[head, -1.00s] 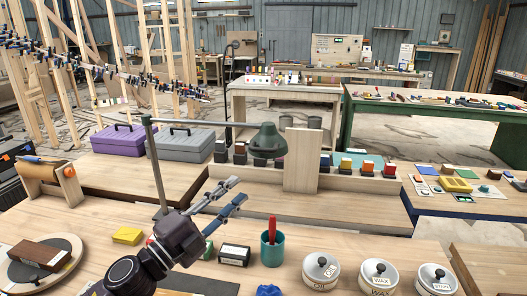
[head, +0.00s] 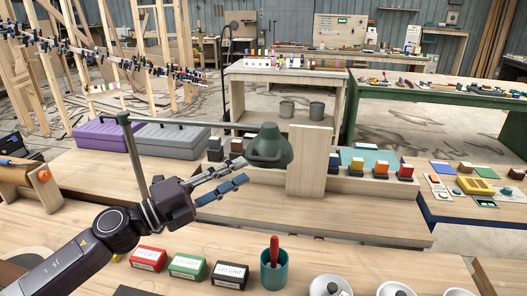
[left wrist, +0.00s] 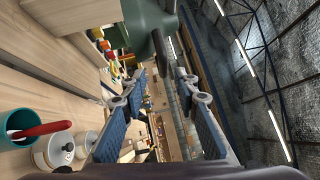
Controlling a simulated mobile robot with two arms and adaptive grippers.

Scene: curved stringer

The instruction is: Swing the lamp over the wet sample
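The lamp has a green shade (head: 274,146) on a thin arm from an upright post (head: 133,150); a dark loop handle shows on the shade's near side. My left gripper (head: 242,171) is open and empty, its fingers pointing at the shade from the lower left. In the left wrist view the shade (left wrist: 146,20) is at the top, with a dark bar between and beyond the fingertips (left wrist: 160,85); I see no contact. I cannot tell which is wet.
The upright wooden board (head: 310,160) stands right beside the shade. A teal cup (head: 274,272) with a red-handled tool and several grit boxes (head: 187,265) stand on the near bench. Purple (head: 104,134) and grey (head: 168,138) toolboxes sit behind the post.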

